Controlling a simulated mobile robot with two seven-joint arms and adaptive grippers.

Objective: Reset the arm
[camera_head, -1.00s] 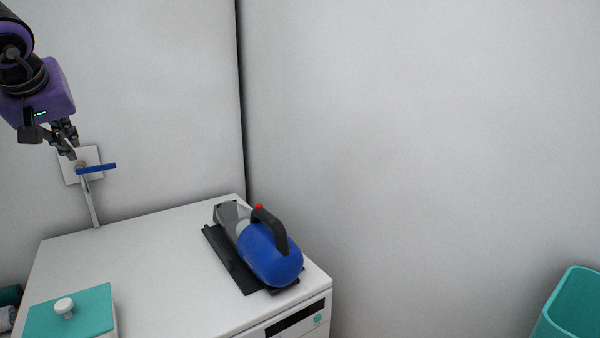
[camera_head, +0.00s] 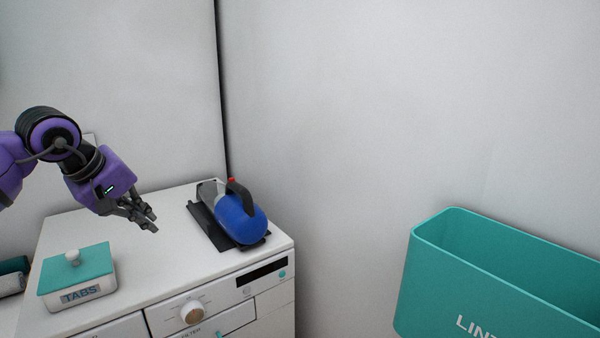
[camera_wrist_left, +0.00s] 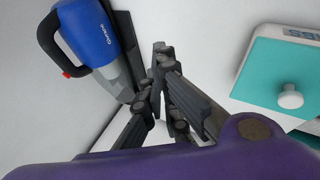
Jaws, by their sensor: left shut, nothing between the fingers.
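My left arm comes in from the left in the head view. Its left gripper (camera_head: 150,222) hangs above the white washing machine top (camera_head: 165,250), between the tabs box and the hand vacuum. The gripper is shut and empty. In the left wrist view the dark fingers (camera_wrist_left: 158,75) meet near the middle of the picture, with nothing between them. My right gripper shows in neither view.
A blue hand vacuum (camera_head: 237,218) lies on a black base at the machine's back right. A teal-lidded TABS box (camera_head: 78,268) stands front left. A teal lint bin (camera_head: 500,285) is at the right. The wall behind is bare.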

